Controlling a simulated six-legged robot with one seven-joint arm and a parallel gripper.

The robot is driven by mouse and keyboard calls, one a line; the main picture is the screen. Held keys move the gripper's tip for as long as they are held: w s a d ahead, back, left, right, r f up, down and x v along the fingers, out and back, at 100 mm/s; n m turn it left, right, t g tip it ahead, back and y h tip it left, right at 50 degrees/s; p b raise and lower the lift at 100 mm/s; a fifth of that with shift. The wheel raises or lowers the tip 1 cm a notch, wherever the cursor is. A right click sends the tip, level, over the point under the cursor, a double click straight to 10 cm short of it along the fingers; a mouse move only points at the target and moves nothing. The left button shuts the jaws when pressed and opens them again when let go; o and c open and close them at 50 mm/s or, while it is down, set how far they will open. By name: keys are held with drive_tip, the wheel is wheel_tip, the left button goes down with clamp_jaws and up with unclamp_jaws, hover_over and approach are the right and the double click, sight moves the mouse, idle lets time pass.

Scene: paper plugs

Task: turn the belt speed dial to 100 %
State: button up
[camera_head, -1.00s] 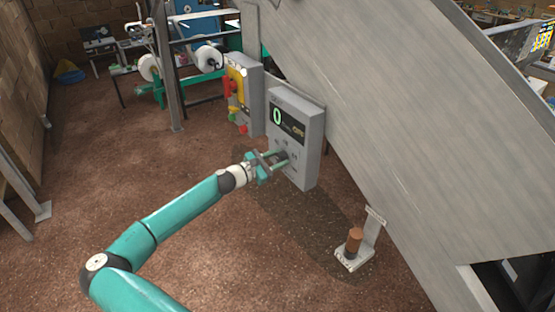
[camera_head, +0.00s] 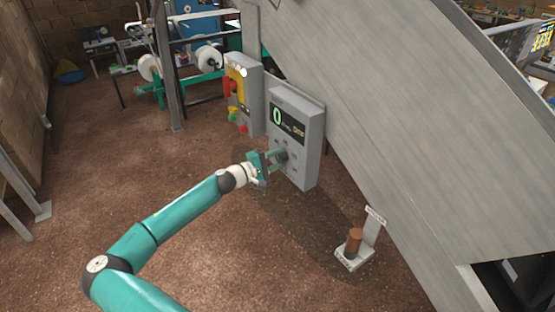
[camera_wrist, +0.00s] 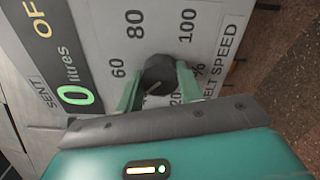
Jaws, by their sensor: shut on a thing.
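The belt speed dial (camera_wrist: 157,72) is a dark round knob on a grey panel, ringed by printed numbers including 60, 80 and 100, with a BELT SPEED label (camera_wrist: 222,55). A pale line shows on the knob's face, but I cannot tell for sure which number it points to. My gripper (camera_wrist: 158,82) is shut on the dial, with one green finger on each side of it. In the head view my gripper (camera_head: 279,164) reaches the lower front of the grey control box (camera_head: 307,150) and partly hides the dial (camera_head: 282,157).
The box's display (camera_head: 287,122) reads 0 litres. A second box (camera_head: 243,95) with red, yellow and green controls stands left of it. A large sloping grey panel (camera_head: 400,130) rises behind. A small stand (camera_head: 352,258) with a brown cylinder (camera_head: 354,240) is on the floor; the floor at left is open.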

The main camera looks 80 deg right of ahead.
drive_tip(key=m, duration=0.4)
drive_tip(key=shift+m, duration=0.3)
drive_tip(key=m, duration=0.3)
drive_tip(key=shift+m, duration=0.4)
drive_tip(key=m, duration=1.2)
drive_tip(key=shift+m, duration=0.3)
drive_tip(key=m, duration=0.3)
drive_tip(key=shift+m, duration=0.4)
drive_tip(key=m, duration=0.4)
drive_tip(key=shift+f, duration=0.1)
drive_tip(key=shift+m, duration=2.1)
